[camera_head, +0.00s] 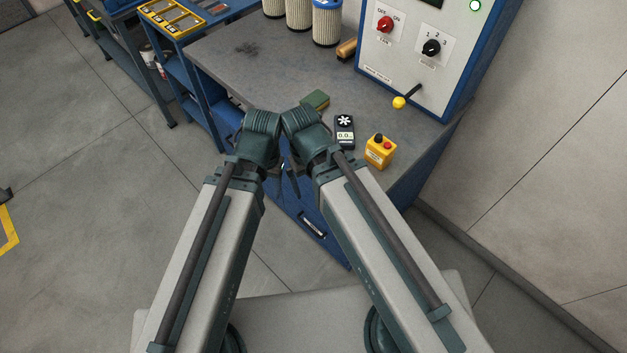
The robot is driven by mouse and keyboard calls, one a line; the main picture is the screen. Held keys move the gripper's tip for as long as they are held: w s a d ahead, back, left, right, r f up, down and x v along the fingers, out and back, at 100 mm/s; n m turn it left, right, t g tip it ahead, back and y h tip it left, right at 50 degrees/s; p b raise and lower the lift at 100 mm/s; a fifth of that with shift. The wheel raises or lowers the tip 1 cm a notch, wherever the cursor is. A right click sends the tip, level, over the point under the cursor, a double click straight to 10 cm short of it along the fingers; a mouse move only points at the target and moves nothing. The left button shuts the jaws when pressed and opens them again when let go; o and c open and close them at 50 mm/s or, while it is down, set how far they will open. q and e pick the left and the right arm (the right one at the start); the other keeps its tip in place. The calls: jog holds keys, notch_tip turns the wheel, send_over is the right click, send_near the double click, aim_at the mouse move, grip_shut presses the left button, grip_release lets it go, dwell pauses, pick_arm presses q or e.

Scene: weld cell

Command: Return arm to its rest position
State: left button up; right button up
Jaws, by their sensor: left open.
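My left arm comes in from the lower left and my right arm from the lower right. Both are folded, with their dark green wrist joints close together in front of the workbench (262,66). My left gripper (287,177) shows only in part, as dark pieces between the two arms. It is open, and I see nothing held in it. My right gripper is hidden behind its own arm.
On the bench are a green block (316,100), a black meter (344,131), a yellow button box (380,150), filter cartridges (327,24) and a brown-handled brush (347,49). A control cabinet (430,50) with a yellow-knobbed lever stands behind.

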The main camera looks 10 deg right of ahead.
notch_tip(320, 180, down, 4)
jog(key=b, duration=0.4)
dwell(0.9)
